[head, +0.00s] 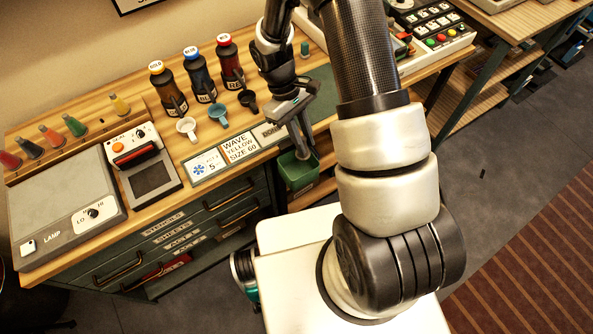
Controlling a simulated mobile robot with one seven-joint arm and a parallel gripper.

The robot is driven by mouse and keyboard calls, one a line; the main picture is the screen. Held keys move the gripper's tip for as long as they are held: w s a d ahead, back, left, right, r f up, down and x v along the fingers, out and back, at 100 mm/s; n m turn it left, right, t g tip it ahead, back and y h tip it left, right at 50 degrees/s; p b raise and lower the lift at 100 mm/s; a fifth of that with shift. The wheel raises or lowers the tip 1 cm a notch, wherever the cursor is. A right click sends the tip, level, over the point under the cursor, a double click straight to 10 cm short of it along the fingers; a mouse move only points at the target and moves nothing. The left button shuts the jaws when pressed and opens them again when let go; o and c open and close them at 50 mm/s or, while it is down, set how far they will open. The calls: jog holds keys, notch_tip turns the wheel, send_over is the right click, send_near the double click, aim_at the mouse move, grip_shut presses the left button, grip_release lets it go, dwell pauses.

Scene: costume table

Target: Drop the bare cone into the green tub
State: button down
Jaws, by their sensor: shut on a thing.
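The green tub (299,178) hangs or stands at the front edge of the worktable, right of the sign boards. My gripper (303,151) points down at the tub's mouth, its fingertips over or just inside the rim; I cannot tell which. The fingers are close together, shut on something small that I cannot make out. No bare cone can be clearly seen. Several coloured cones, among them a red cone (10,160), a green cone (75,126) and a yellow cone (120,105), lie in a rack at the far left, with a gap between green and yellow.
Gold, blue and red labelled bottles (201,80) stand at the back, with small scoops or cups (218,113) before them. A lamp box (66,205) and a device with an orange switch (133,150) sit at left. Drawers (180,235) lie below the tabletop.

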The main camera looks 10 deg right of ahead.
jog(key=shift+f, duration=0.7)
jog(key=c, duration=1.5)
grip_release()
jog(key=shift+c, duration=0.2)
jog(key=v, duration=1.7)
jog(key=shift+w+r, duration=0.2)
jog(key=shift+a, duration=0.1)
